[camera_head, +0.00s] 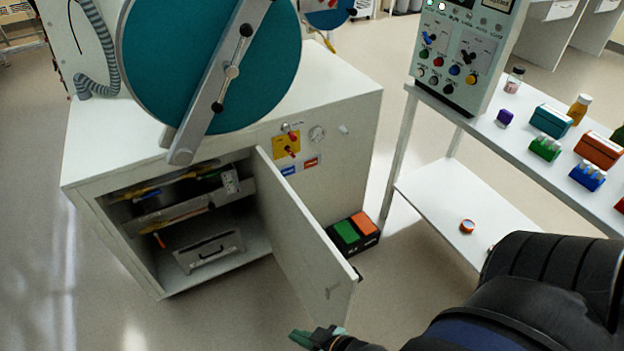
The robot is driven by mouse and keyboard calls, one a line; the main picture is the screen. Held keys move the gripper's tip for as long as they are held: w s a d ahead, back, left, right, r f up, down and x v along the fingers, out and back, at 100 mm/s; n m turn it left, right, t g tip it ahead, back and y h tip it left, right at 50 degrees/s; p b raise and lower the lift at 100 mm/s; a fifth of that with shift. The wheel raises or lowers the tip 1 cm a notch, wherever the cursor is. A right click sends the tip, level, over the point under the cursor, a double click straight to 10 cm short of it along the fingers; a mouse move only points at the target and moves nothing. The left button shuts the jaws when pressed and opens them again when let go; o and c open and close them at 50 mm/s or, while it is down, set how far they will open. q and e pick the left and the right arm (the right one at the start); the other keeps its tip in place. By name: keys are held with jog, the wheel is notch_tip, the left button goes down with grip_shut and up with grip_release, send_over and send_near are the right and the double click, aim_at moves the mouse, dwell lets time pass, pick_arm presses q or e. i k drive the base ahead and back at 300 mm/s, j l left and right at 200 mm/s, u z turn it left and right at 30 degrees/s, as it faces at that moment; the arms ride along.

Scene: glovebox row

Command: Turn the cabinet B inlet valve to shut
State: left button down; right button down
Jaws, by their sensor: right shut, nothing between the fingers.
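A yellow plate with red handles (287,143) sits on the side of the white cabinet (345,120), beside a small round gauge (317,133). Blue and red labels are below it. I take the red handles to be the valve, but the lettering is too small to confirm cabinet B or the inlet. My right gripper (316,338) is at the bottom edge, with green-tipped fingers, shut and empty. It is well below the valve in the picture, near the bottom of the open door. My left gripper is not in view.
The cabinet door (305,235) stands open between my right gripper and the valve in the picture. A black pedal box (353,234) with green and orange pads lies on the floor. A white shelf table (540,150) with a control panel (462,55) and small items stands right.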

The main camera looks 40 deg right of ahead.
aim_at(135, 200)
jog(key=k+l, duration=0.15)
jog(key=l, duration=0.2)
jog(key=k+l, duration=0.1)
jog(key=l, duration=0.25)
jog(key=k+l+u, duration=0.1)
jog(key=l, duration=0.25)
jog(key=k+l, duration=0.2)
jog(key=l, duration=0.15)
jog(key=k+l, duration=0.15)
jog(key=l, duration=0.2)
jog(key=k+l, duration=0.4)
jog(key=k, duration=0.4)
jog(key=i+j+u, duration=0.25)
jog(key=u, duration=0.15)
jog(key=i+j+u, duration=0.25)
jog(key=u, duration=0.15)
jog(key=i+j+u, duration=0.25)
jog(key=u, duration=0.15)
jog(key=i+j+u, duration=0.1)
jog(key=i+j, duration=0.15)
jog(key=i, duration=0.35)
jog(key=i+j+u, duration=0.15)
jog(key=i, duration=0.45)
jog(key=i+l+z, duration=0.1)
jog(key=i+z, duration=0.5)
jog(key=z, duration=0.2)
jog(key=i+z, duration=0.35)
jog(key=k+j, duration=0.05)
